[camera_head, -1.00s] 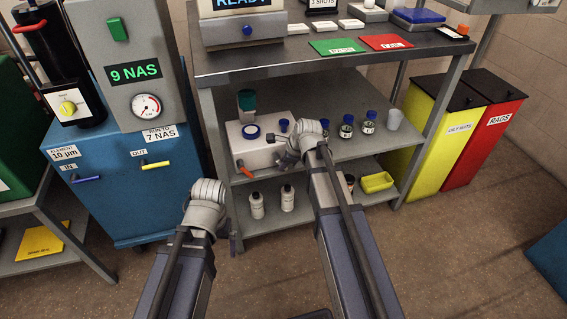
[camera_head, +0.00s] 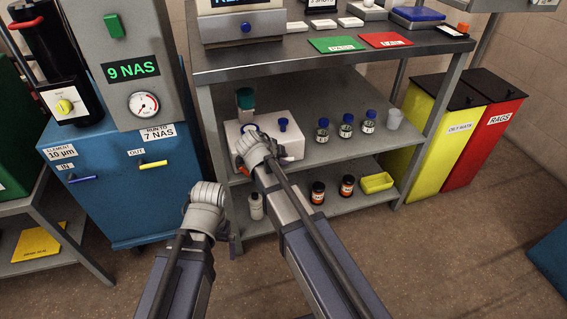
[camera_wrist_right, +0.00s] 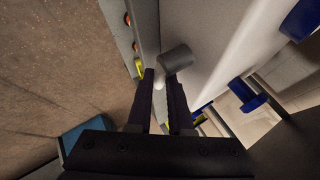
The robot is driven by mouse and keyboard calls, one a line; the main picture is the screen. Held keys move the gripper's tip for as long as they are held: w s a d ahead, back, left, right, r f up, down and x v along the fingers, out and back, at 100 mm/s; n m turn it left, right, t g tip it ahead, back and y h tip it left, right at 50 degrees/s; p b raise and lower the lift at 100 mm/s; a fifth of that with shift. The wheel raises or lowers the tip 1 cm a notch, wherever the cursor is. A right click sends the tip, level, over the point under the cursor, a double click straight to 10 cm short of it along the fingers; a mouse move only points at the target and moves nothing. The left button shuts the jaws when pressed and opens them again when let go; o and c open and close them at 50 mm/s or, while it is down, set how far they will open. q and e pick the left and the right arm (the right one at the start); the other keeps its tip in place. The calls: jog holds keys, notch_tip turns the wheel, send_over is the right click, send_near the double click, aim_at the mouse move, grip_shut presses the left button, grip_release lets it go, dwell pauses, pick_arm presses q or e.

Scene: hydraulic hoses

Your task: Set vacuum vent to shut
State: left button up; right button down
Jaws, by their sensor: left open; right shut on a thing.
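A white box (camera_head: 296,141) with blue caps and a green-topped part stands on the middle shelf. An orange lever (camera_head: 243,169) shows at the lower left of its front. In the right wrist view a grey round hub (camera_wrist_right: 175,59) sits on the box's front, with a pale lever (camera_wrist_right: 160,77) by it. No label is readable, but this seems to be the vacuum vent. My right gripper (camera_wrist_right: 164,98) is shut on the pale lever; my right wrist hides the grip in the head view. My left gripper (camera_head: 236,242) is open, mostly hidden behind its wrist, low before the shelves.
Blue-capped bottles (camera_head: 346,127) and a grey cup (camera_head: 394,118) stand right of the box. A blue cart (camera_head: 110,200) stands left.

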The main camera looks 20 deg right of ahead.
pick_arm(q)
jog(key=shift+f+b, duration=0.9)
jog(key=shift+f, duration=0.35)
pick_arm(e)
jog(key=shift+s+a+r+n+h, duration=0.15)
jog(key=shift+n+h, duration=0.15)
jog(key=shift+h, duration=0.8)
jog(key=shift+r, duration=0.1)
jog(key=c, duration=1.1)
grip_release()
pick_arm(q)
jog(key=shift+r, duration=0.1)
pick_arm(e)
jog(key=shift+r, duration=0.1)
